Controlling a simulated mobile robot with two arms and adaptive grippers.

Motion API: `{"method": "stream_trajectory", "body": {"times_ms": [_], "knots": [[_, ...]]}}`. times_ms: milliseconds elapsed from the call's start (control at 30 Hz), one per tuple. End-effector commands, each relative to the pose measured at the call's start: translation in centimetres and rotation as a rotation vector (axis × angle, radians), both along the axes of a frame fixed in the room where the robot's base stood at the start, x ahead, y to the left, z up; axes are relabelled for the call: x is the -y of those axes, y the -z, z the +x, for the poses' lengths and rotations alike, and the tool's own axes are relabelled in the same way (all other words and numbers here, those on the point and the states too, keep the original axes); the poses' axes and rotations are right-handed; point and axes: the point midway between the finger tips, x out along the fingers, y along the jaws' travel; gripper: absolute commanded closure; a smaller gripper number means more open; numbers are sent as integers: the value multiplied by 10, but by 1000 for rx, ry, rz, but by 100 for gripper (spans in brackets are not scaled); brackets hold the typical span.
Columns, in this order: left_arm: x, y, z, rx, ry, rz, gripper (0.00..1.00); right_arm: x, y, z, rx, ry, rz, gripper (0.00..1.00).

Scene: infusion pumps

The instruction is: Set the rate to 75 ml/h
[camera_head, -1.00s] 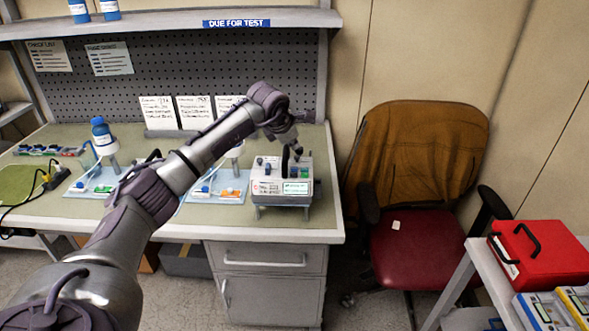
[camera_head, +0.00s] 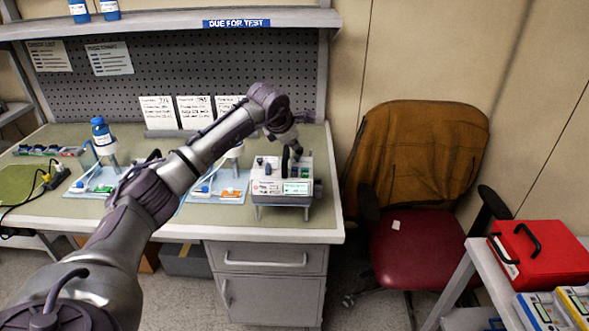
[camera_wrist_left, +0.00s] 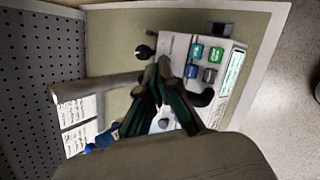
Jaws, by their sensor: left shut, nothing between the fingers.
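The infusion pump (camera_head: 264,188) is a pale box near the right front of the bench, with a lit display (camera_head: 297,187) on its front. In the left wrist view, the pump's top (camera_wrist_left: 178,48) carries teal, green, blue and dark buttons (camera_wrist_left: 203,62), with the pale display (camera_wrist_left: 231,73) beside them. My left gripper (camera_head: 290,168) is over the pump's top. Its closed fingers (camera_wrist_left: 160,72) are empty and close to the buttons; I cannot tell whether they touch. The fingers hide part of the pump. The display digits are too small to read. My right gripper is out of view.
A blue-capped bottle (camera_head: 101,133) and blue trays (camera_head: 228,182) are on the bench left of the pump. Written cards (camera_head: 157,112) stand behind. A chair (camera_head: 420,160) is to the right, and a red case (camera_head: 545,258) sits on a side table.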

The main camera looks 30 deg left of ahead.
Motion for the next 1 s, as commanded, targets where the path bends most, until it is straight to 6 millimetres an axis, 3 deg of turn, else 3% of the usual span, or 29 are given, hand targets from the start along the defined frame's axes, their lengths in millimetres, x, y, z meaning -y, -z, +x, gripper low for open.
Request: {"method": "stream_trajectory", "body": {"times_ms": [33, 133, 1000], "knots": [[0, 0, 0, 0, 0, 0, 100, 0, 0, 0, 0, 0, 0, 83], [0, 0, 0, 0, 0, 0, 100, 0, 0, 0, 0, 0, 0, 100], [0, 0, 0, 0, 0, 0, 100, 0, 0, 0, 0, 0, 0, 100]]}}
